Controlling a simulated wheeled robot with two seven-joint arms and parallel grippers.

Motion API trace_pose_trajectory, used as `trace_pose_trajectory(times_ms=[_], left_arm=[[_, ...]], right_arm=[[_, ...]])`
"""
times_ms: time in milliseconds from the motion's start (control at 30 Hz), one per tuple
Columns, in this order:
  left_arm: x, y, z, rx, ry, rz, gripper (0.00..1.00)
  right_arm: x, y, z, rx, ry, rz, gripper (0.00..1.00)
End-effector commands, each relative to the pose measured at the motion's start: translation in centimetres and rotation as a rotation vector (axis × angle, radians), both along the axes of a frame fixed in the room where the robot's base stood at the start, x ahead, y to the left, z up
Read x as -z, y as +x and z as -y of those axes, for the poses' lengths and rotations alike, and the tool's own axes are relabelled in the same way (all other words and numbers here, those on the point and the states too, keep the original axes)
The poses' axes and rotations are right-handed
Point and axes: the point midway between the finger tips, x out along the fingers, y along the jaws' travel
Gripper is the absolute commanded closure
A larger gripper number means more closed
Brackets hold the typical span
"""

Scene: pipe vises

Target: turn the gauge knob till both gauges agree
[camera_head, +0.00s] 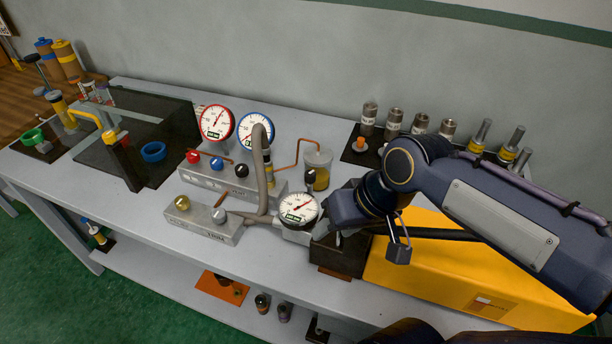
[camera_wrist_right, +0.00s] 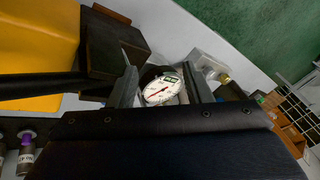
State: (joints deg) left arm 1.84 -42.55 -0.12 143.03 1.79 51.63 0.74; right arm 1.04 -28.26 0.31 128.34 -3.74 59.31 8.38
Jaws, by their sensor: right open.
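A red-rimmed gauge (camera_head: 216,122) and a blue-rimmed gauge (camera_head: 255,131) stand behind a grey manifold (camera_head: 228,181) with a red knob (camera_head: 193,157), a blue knob (camera_head: 216,163) and a black knob (camera_head: 241,170). A black-rimmed gauge (camera_head: 298,208) sits in front, beside a metal block (camera_head: 200,223) with a brass knob (camera_head: 182,203) and a silver knob (camera_head: 219,215). I cannot tell which is the gauge knob. My right gripper (camera_wrist_right: 162,86) is open; the black-rimmed gauge (camera_wrist_right: 160,90) shows between its fingers, contact unclear. My left gripper is out of view.
A grey hose (camera_head: 262,175) arches up beside the blue-rimmed gauge. A yellow box (camera_head: 440,265) lies under my right arm. A clear jar (camera_head: 319,166) stands behind my gripper. Metal cylinders (camera_head: 369,118) line the back right. A dark vise area (camera_head: 130,140) fills the left.

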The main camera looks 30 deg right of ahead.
Motion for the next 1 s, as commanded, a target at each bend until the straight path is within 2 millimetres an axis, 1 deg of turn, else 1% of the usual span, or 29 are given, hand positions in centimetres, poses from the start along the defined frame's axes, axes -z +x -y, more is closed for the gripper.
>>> trace_pose_trajectory(times_ms=[33, 167, 200, 267, 300, 400, 500, 633, 767, 867, 1000], left_arm=[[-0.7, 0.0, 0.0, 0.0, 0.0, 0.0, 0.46], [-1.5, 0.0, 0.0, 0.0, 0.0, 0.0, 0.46], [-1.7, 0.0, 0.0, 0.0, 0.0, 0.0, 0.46], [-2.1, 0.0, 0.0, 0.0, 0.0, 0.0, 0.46], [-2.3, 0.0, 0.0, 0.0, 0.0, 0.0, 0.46], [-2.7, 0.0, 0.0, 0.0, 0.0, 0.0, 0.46], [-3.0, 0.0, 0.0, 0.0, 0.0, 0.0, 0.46], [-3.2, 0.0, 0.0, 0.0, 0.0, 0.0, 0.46], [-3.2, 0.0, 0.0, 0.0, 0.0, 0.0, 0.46], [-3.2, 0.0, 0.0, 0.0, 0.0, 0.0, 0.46], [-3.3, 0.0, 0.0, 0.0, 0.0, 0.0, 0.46]], right_arm=[[-1.4, 1.8, 0.6, 0.01, -0.016, -0.045, 0.55], [-3.5, 6.1, 2.2, 0.057, -0.064, -0.153, 0.55], [-4.0, 7.5, 2.6, 0.075, -0.08, -0.184, 0.55], [-4.6, 9.5, 3.2, 0.102, -0.106, -0.231, 0.55], [-4.9, 10.9, 3.5, 0.121, -0.123, -0.259, 0.55], [-5.2, 13.8, 4.0, 0.167, -0.163, -0.319, 0.55], [-5.2, 15.9, 4.4, 0.205, -0.194, -0.361, 0.55], [-5.1, 17.4, 4.6, 0.237, -0.219, -0.39, 0.55], [-4.5, 17.7, 4.7, 0.246, -0.225, -0.399, 0.55], [-3.2, 17.7, 4.7, 0.245, -0.225, -0.401, 0.55], [-0.8, 17.6, 4.7, 0.245, -0.225, -0.402, 0.55]])
